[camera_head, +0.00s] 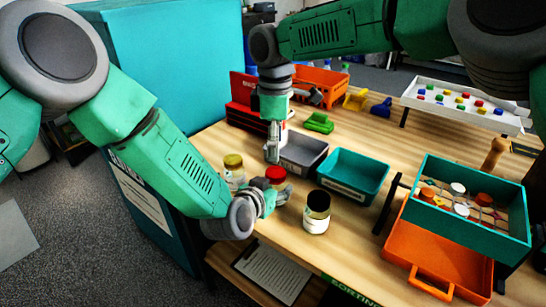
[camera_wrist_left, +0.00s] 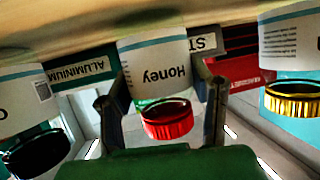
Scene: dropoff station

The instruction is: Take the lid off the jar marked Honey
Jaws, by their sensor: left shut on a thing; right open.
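The jar marked Honey (camera_wrist_left: 155,66) shows upside down in the left wrist view, with a red lid (camera_wrist_left: 168,120) on it. In the head view the red lid (camera_head: 276,174) shows, while most of the jar is hidden by my left gripper. My left gripper (camera_head: 278,193) is shut on the Honey jar; in the left wrist view its fingers (camera_wrist_left: 162,103) lie on both sides of the jar. My right gripper (camera_head: 272,153) is open and empty, pointing down just behind and above the red lid, apart from it.
A gold-lidded jar (camera_head: 233,162) stands to the left and a dark-topped jar (camera_head: 317,212) to the right. A grey bin (camera_head: 318,148) and a teal bin (camera_head: 384,172) lie behind. A teal sorting box (camera_head: 520,232) and orange case (camera_head: 400,250) are at right.

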